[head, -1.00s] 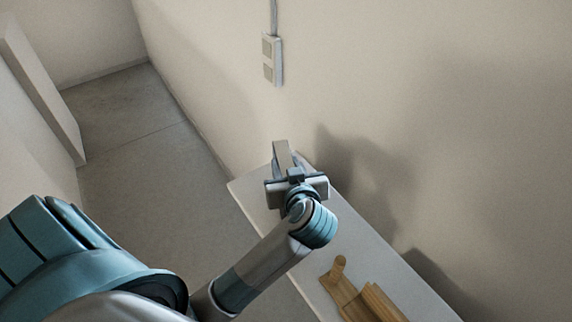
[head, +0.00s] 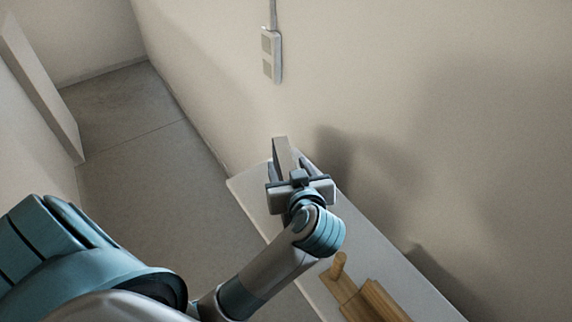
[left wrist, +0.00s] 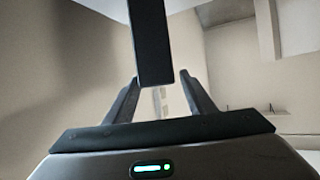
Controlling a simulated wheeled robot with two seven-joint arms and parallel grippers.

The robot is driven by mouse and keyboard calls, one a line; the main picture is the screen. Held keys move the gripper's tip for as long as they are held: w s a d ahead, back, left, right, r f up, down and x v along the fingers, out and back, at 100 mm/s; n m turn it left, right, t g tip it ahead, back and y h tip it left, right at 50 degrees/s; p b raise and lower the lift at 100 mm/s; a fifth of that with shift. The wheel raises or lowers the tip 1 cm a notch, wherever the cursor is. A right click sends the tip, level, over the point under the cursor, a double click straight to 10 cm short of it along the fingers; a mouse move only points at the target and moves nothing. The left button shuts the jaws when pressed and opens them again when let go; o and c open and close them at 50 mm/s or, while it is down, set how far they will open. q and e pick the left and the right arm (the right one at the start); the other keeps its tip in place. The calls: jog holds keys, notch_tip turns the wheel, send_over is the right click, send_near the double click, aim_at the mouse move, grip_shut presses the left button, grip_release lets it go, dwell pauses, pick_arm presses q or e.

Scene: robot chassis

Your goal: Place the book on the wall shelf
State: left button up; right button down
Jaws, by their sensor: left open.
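In the left wrist view the book (left wrist: 150,40) is a dark slab, seen edge-on, ahead of and between my fingertips. My left gripper (head: 287,164) is open over the shelf, with one finger on each side of the book's near end. The book's lower part is hidden by the gripper in the head view. My right gripper is out of view.
A wooden holder (head: 365,300) with an upright peg sits on the shelf nearer to me. A socket strip with a cord (head: 272,56) hangs on the wall above the shelf. Bare floor (head: 140,165) lies left of the shelf.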

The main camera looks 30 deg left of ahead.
pick_arm(q)
jog(key=b+v, duration=0.1)
jog(key=v, duration=0.7)
jog(key=shift+s+d, duration=0.2)
jog(key=shift+s, duration=0.05)
